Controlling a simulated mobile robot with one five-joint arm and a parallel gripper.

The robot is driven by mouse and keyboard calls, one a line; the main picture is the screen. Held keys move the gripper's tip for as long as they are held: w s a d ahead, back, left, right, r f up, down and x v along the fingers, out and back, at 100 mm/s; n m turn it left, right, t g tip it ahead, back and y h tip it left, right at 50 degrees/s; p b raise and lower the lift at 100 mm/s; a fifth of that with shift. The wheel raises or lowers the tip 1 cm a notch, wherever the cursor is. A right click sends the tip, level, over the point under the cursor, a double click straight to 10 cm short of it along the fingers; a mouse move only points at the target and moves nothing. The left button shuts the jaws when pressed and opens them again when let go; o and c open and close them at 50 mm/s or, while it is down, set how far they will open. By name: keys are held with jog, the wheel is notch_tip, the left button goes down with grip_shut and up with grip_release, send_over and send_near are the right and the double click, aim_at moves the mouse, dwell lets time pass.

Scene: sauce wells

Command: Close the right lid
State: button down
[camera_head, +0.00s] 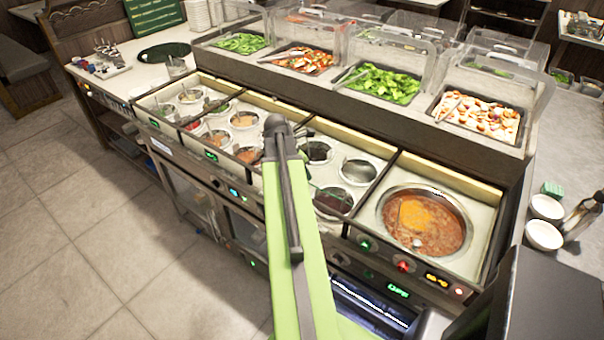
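Clear lids stand over the raised row of food pans at the back. The rightmost clear lid (497,83) is raised, and the pan of chopped pale food (478,117) in front of it is uncovered. Another raised clear lid (398,50) stands to its left over green vegetables. In the lower row, the right well (487,216) holds a round pot of red-brown soup (437,238) with its top open. My green arm reaches up over the middle wells. My gripper (279,128) is near its far end, left of the right well and apart from the lids; its fingers are not clear.
Several sauce wells (358,172) with round pots lie left of the soup. The front control panel (402,264) has lit displays. Open tiled floor (80,220) lies at the left.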

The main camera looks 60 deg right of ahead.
jog(key=shift+s+a, duration=0.1)
jog(key=shift+s, duration=0.15)
jog(key=c, duration=1.6)
grip_release()
jog(key=shift+o, duration=0.4)
jog(key=shift+w, duration=0.1)
jog(key=shift+w+r, duration=0.1)
jog(key=shift+r, duration=0.05)
